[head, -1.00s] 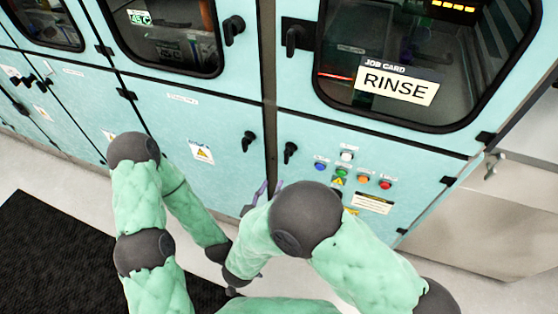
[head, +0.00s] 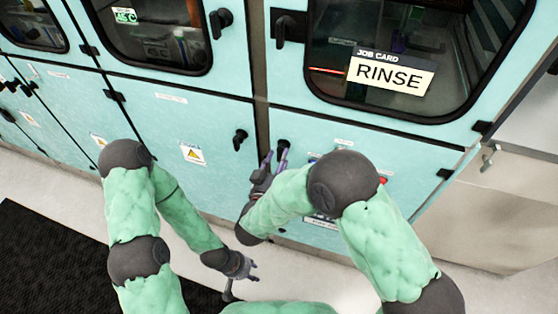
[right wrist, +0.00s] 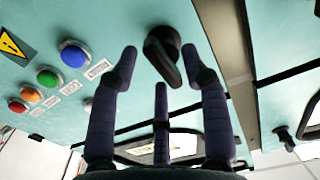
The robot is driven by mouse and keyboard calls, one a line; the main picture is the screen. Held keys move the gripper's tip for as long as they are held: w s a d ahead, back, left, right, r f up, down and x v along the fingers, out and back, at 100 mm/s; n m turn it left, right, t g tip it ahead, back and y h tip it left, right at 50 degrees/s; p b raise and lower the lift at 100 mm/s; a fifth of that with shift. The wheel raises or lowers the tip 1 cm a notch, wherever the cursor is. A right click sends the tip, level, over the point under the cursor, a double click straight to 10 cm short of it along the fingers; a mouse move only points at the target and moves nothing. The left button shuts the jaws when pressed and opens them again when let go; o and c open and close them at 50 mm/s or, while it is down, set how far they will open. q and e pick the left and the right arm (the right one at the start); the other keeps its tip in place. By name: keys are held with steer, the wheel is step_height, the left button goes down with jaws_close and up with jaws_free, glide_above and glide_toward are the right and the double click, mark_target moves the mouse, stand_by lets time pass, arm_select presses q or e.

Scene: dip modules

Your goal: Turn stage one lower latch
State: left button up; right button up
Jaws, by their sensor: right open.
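A black lower latch (head: 283,145) sits on the teal lower panel below the window with the RINSE card. My right gripper (head: 270,163) is open just in front of it. In the right wrist view the latch (right wrist: 163,50) shows its round base and a slanting handle, which lies between the spread tips of my right gripper (right wrist: 162,75); I cannot tell whether they touch it. A second black lower latch (head: 240,138) is on the neighbouring panel to the left. My left gripper (head: 250,270) hangs low over the floor, apart from the cabinets, its small fingers apparently apart and empty.
Coloured buttons, including a blue one (right wrist: 74,54), sit beside the latch and are mostly behind my right arm in the head view. A larger upper latch (head: 288,27) is above. A black mat (head: 45,260) lies on the pale floor.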

jaws_close()
steer(key=shift+m, duration=0.3)
steer(key=m+b, duration=0.2)
steer(key=m, duration=0.1)
steer(key=m+b, duration=0.2)
steer(key=m, duration=0.1)
steer(key=m+b, duration=0.2)
steer(key=m, duration=0.1)
steer(key=shift+a+f, duration=0.1)
steer(key=shift+f, duration=0.15)
steer(key=m+b, duration=0.1)
steer(key=m, duration=0.1)
steer(key=shift+m, duration=0.4)
steer(key=m, duration=0.5)
steer(key=shift+a+b, duration=0.15)
steer(key=shift+b, duration=0.15)
steer(key=shift+m, duration=0.4)
